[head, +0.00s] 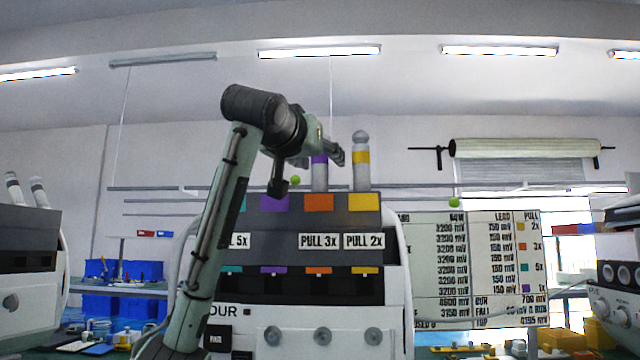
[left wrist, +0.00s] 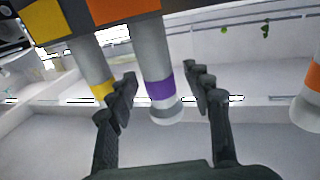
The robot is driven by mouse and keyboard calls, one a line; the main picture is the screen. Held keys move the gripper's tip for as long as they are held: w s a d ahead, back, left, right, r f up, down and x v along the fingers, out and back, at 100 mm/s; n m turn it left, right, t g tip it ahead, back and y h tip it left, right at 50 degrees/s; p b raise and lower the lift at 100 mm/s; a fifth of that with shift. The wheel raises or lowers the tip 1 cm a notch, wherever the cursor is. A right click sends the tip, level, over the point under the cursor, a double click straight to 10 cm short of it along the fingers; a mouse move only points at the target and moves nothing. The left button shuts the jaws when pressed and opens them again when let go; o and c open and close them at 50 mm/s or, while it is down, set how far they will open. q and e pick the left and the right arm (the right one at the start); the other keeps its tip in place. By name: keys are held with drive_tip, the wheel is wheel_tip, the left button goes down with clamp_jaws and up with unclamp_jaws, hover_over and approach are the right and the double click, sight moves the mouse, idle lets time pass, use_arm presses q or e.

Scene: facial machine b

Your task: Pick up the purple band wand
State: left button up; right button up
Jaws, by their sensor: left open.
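The purple band wand (head: 320,178) is a pale grey cylinder standing upright above the orange square of the machine, its top hidden behind my left gripper (head: 337,153) in the head view. In the left wrist view, the purple band wand (left wrist: 153,60) shows its purple band and rounded end. My left gripper (left wrist: 160,72) is open there, with one finger on each side of the wand and visible gaps on both sides. I see no contact. My right gripper is in neither view.
A yellow band wand (head: 361,178) stands close to the right, above the yellow square; in the left wrist view it (left wrist: 90,65) lies just outside the left finger. An orange band wand (left wrist: 312,90) is at that view's right edge. The machine (head: 300,240) carries pull labels. A chart (head: 470,265) stands right.

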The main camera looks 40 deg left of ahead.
use_arm(q)
drive_tip(key=shift+c, duration=0.2)
clamp_jaws()
drive_tip(key=shift+r, duration=0.15)
